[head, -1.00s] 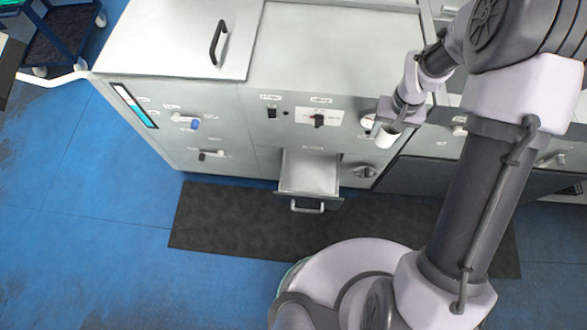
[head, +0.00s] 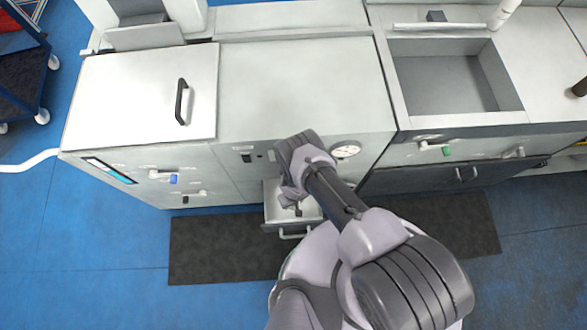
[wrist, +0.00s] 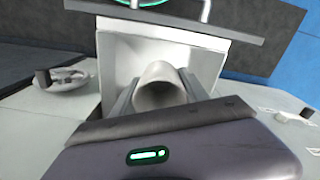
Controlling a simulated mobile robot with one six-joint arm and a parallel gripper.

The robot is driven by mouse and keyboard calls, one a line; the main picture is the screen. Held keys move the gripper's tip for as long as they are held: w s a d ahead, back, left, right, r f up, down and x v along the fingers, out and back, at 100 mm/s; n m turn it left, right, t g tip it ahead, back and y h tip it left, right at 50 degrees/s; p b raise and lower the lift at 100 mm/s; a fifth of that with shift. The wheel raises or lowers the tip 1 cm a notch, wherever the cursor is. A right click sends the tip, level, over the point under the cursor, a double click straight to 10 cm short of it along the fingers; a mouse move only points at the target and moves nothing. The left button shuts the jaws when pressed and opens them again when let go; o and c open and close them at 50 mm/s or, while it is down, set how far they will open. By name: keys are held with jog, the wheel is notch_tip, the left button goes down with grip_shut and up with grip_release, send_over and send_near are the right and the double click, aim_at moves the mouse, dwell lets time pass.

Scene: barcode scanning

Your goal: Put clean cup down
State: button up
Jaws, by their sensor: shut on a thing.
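The white cup (wrist: 158,92) shows in the wrist view between my gripper's two fingers (wrist: 160,95), with its round opening turned toward the camera. My gripper is shut on it. In the wrist view the cup is in front of the open pale drawer (wrist: 118,62), within its width. I cannot tell whether the cup touches the drawer floor. In the head view my gripper (head: 292,197) is over the drawer (head: 274,213), which is pulled out of the machine's front. My arm hides much of the drawer there, and I cannot make out the cup.
The machine's flat top (head: 300,85) is clear, with a black-handled lid (head: 140,95) at its left. A sink basin (head: 445,80) is at the right. A dark mat (head: 210,250) lies on the blue floor below. Knobs and a round gauge (head: 346,150) line the front.

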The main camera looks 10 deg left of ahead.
jog(key=f+b, duration=0.8)
jog(key=f, duration=0.1)
jog(key=f+b, duration=0.5)
jog(key=shift+s, duration=0.25)
jog(key=w+b, duration=0.1)
jog(key=b, duration=0.2)
jog(key=w+b, duration=0.2)
jog(key=b, duration=0.1)
jog(key=shift+w+a+f, duration=0.1)
jog(key=shift+a+f, duration=0.05)
jog(key=shift+a, duration=0.25)
jog(key=shift+w+a+b, duration=0.1)
jog(key=shift+w+b, duration=0.25)
jog(key=shift+b, duration=1.25)
jog(key=shift+f, duration=0.1)
jog(key=o, duration=1.3)
jog(key=shift+o, duration=0.2)
